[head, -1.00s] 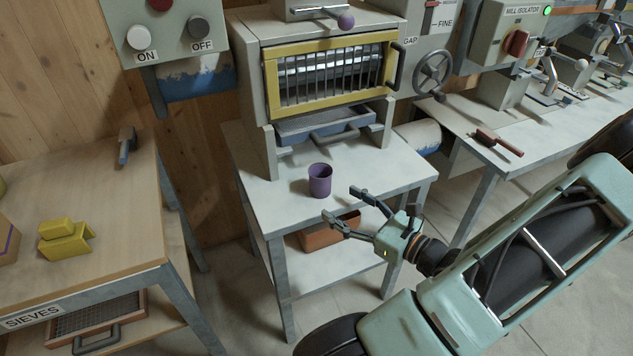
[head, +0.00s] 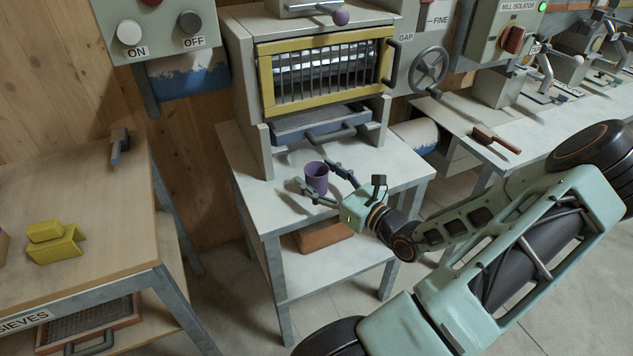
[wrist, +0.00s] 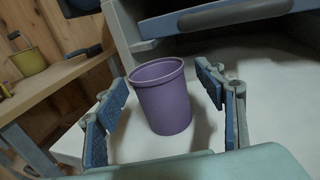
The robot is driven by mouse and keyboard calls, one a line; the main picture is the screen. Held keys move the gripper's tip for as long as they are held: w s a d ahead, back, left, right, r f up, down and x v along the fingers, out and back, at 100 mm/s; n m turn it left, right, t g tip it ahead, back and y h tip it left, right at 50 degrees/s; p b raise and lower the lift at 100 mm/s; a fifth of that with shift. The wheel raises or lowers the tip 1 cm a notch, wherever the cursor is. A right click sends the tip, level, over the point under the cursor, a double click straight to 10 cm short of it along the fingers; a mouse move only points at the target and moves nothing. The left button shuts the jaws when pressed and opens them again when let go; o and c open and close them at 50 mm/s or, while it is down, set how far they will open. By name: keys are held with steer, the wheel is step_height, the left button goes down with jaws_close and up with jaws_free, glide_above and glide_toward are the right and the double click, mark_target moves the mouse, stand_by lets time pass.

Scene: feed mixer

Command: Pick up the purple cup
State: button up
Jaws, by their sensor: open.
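The purple cup (head: 317,178) stands upright on the light table (head: 262,217) in front of the machine. In the wrist view the cup (wrist: 163,98) sits between the two fingers, with its open rim facing up. My gripper (head: 317,181) is open, with one finger on each side of the cup. In the wrist view the gripper (wrist: 162,105) shows a gap between the cup and each finger. The cup's base rests on the tabletop.
The machine with a yellow-framed grille (head: 325,75) and a blue-grey tray (head: 325,122) stands just behind the cup. An orange-brown box (head: 322,236) is on the lower shelf. A wooden table with a yellow block (head: 56,243) is at the left.

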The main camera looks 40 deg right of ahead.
steer(key=shift+w, duration=0.3)
steer(key=c, duration=1.1)
steer(key=shift+r, duration=0.15)
